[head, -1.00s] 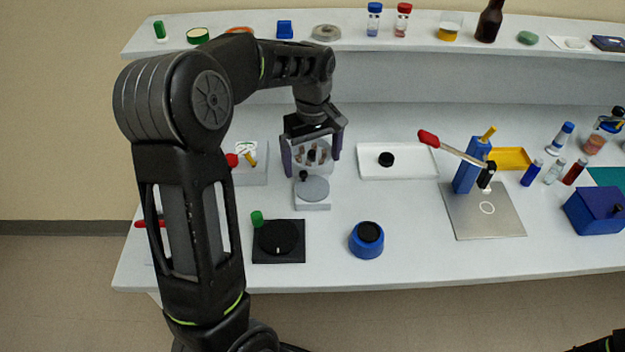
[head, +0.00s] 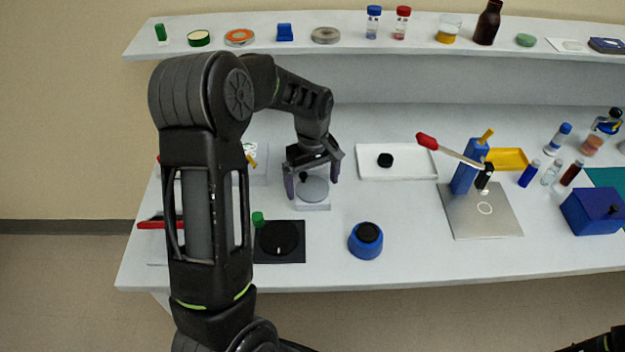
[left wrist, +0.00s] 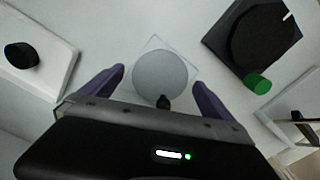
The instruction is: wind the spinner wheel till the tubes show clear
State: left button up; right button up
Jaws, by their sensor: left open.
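The spinner is a pale block with a round grey wheel (head: 313,189) and a small black knob (head: 303,177) on it. The wheel also shows in the left wrist view (left wrist: 160,74), with the knob (left wrist: 163,102) at its edge nearest the gripper. My left gripper (head: 312,181) is open, its purple fingers spread on either side of the wheel and knob. Nothing is held between them in the left wrist view. The tubes are hidden behind the gripper in the head view. My right gripper is not in view.
A black square plate with a dark disc (head: 279,238) and a green cap (head: 258,219) lie in front. A blue round pot (head: 366,241) stands right of them. A white tray (head: 420,173) lies behind right. Bench between them is clear.

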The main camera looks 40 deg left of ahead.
pick_arm(q)
jog(key=c, duration=1.4)
jog(key=shift+o, duration=0.2)
jog(key=shift+m, duration=0.4)
jog(key=m+b, duration=0.1)
jog(key=m, duration=0.2)
jog(key=shift+b, duration=0.4)
jog(key=m+b, duration=0.1)
jog(key=m, duration=0.4)
jog(key=shift+r+m, duration=0.1)
jog(key=shift+m, duration=0.2)
jog(key=o, duration=1.4)
jog(key=shift+c, duration=0.2)
